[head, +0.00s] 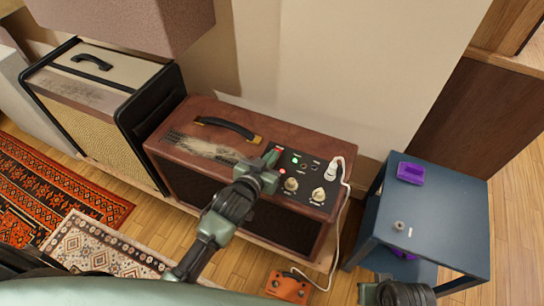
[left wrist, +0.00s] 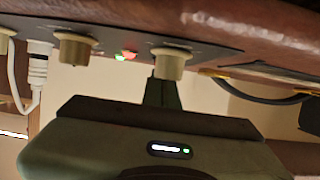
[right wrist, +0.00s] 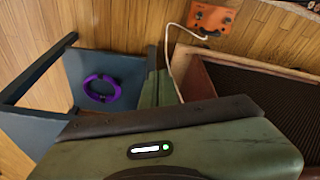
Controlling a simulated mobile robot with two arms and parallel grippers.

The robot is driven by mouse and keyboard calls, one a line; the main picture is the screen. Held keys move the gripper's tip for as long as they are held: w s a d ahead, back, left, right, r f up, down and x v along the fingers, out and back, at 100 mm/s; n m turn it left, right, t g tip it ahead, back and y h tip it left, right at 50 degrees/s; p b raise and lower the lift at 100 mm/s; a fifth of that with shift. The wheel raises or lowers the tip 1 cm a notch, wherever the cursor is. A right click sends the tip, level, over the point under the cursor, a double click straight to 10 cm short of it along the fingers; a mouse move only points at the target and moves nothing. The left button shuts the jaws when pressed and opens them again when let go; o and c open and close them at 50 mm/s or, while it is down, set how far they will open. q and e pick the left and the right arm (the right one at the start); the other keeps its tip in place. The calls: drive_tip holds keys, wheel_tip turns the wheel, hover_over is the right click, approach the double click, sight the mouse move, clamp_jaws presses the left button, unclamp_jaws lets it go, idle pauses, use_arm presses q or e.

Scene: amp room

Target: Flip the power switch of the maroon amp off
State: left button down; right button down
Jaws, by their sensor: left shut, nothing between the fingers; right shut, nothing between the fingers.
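The maroon amp (head: 190,150) stands against the wall in the head view, with a black control panel (head: 308,166) at the right of its top. The panel has a green light (head: 295,159), a red light (head: 282,171), cream knobs (head: 318,194) and a white plug (head: 335,168). Which part is the power switch I cannot tell. My left gripper (head: 271,158) is shut and empty at the panel's left end. In the left wrist view its finger overlaps a knob (left wrist: 171,62), near the red and green lights (left wrist: 126,56); contact is unclear. My right gripper (right wrist: 162,85) is shut and empty, away from the panel.
A blue side table (head: 450,205) with a purple object (head: 410,172) stands right of the amp. A white cable runs from the plug down to an orange pedal (head: 288,287) on the floor. A cream-and-black amp (head: 95,120) is at left, with patterned rugs (head: 95,245) below.

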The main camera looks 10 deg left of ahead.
use_arm(q)
drive_tip(key=shift+s+f, duration=0.1)
drive_tip(key=shift+f, duration=0.2)
use_arm(e)
drive_tip(key=shift+f, duration=0.7)
use_arm(q)
drive_tip(key=shift+r+p, duration=0.35)
drive_tip(key=shift+p, duration=0.25)
drive_tip(key=shift+r, duration=0.15)
drive_tip(key=shift+r+p, duration=0.25)
drive_tip(key=shift+p, duration=0.2)
use_arm(e)
wheel_tip(320, 180, down, 7)
drive_tip(key=shift+s, duration=0.4)
drive_tip(key=shift+r, duration=0.1)
